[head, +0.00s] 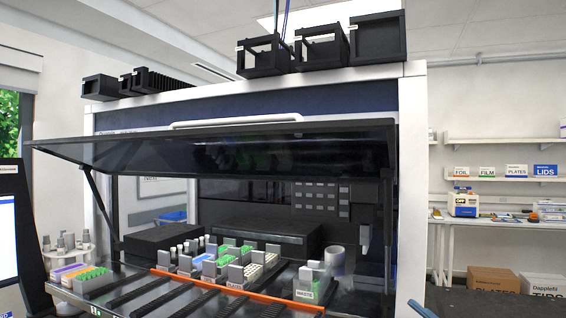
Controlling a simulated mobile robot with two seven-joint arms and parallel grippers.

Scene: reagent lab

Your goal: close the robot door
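The robot door (290,152) is a dark, see-through panel on the front of a large white and dark blue lab machine (412,170). It is swung up and tilted outward, so the machine's inside shows below it. A pale handle bar (235,121) runs along the top of the door area. A thin dark strut (101,205) holds the door at the left. Neither of my grippers is in view.
Inside the machine, racks of tubes and plates (228,262) stand on the deck behind an orange strip (210,286). Black boxes (378,38) sit on top. A monitor (8,240) is at the left edge. Shelves (500,180) and cardboard boxes (493,280) are at the right.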

